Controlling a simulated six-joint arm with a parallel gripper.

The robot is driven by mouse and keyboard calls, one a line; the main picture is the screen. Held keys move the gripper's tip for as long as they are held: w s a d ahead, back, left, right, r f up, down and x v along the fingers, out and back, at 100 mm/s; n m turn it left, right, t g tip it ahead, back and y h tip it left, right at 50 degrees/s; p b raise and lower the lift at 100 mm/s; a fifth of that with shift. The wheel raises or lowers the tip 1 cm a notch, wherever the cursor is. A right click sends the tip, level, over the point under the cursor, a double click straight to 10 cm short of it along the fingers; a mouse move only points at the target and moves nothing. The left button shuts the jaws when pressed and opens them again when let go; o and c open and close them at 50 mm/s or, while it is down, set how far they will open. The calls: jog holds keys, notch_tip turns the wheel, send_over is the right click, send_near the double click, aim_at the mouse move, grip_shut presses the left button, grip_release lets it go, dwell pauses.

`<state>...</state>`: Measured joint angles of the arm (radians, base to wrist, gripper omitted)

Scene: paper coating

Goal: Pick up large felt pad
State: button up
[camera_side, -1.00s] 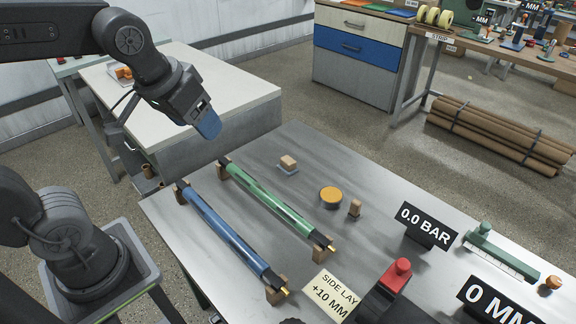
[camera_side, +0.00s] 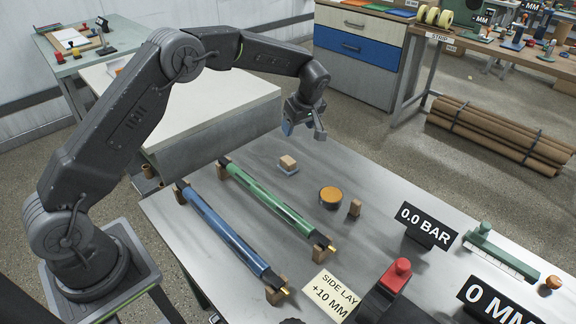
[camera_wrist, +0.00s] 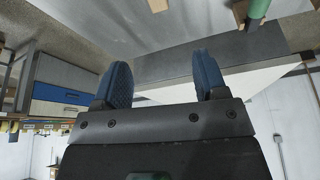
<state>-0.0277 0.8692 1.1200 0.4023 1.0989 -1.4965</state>
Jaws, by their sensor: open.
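My gripper (camera_side: 304,131) is open and empty above the far edge of the metal table. In the wrist view its two blue fingers (camera_wrist: 160,66) are spread with nothing between them. A tan block on a thin grey-blue base (camera_side: 288,163) lies on the table just below and left of the gripper in the side view, apart from it. I cannot tell for sure which is the large felt pad.
A green roller (camera_side: 262,196) and a blue roller (camera_side: 226,232) rest on wooden supports at the left. The metal table (camera_side: 375,180) is clear around the pads.

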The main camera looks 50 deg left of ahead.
jog(key=n, duration=0.1)
send_over(287, 159)
jog(key=d, duration=0.2)
jog(key=f, duration=1.2)
jog(key=shift+d, duration=0.2)
jog(key=shift+x, duration=2.8)
jog(key=shift+s, duration=0.15)
jog(key=shift+c, duration=0.3)
jog(key=c, duration=1)
jog(key=shift+o, duration=0.2)
jog(key=shift+r, duration=0.15)
jog(key=shift+r, duration=0.3)
jog(key=r, duration=0.4)
jog(key=shift+s+a, duration=0.25)
jog(key=shift+a, duration=0.1)
jog(key=s+a+r, duration=0.6)
jog(key=s+a, duration=0.1)
jog(key=a, duration=0.1)
